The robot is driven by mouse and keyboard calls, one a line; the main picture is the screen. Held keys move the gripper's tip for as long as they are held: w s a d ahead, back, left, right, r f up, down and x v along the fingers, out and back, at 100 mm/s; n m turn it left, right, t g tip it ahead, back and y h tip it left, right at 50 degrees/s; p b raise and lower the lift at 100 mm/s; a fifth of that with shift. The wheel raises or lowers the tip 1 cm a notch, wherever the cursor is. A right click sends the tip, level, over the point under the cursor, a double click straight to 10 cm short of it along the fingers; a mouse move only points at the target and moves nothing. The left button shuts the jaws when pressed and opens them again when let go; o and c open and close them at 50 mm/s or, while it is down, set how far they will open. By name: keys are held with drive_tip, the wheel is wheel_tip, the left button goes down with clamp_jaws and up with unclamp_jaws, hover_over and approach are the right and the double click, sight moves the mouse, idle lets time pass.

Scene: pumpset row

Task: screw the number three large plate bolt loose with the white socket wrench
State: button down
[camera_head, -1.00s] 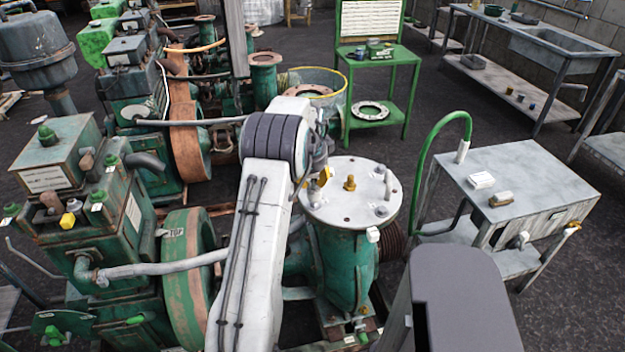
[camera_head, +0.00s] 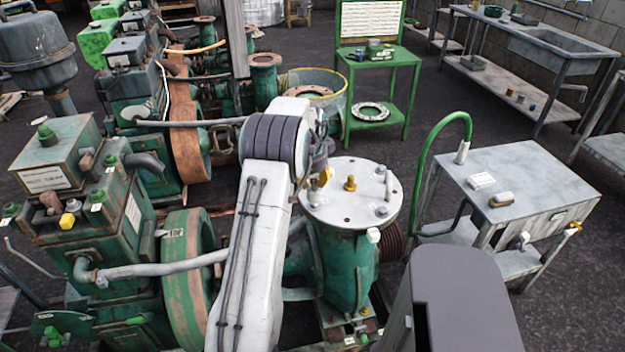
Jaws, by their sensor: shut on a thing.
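The round grey plate (camera_head: 347,217) lies flat on top of the green pump body (camera_head: 345,265). A brass bolt (camera_head: 350,183) stands near its middle, and a grey bolt (camera_head: 382,211) stands near its right front edge. I cannot read any bolt numbers. My gripper (camera_head: 319,180) is over the plate's left back edge, mostly hidden behind my white arm. It is shut on what seems to be the white socket wrench (camera_head: 314,197), of which only a small pale part shows. Whether the wrench is seated on a bolt cannot be told.
Green engines (camera_head: 70,190) fill the left side. A green bench (camera_head: 380,60) stands behind. Dark floor lies open between the benches.

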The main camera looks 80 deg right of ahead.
sight(312, 186)
drive_tip(key=shift+f+b, duration=1.2)
drive_tip(key=shift+f, duration=0.3)
drive_tip(key=c, duration=0.8)
unclamp_jaws()
drive_tip(key=shift+f, duration=0.1)
drive_tip(key=v, duration=1.2)
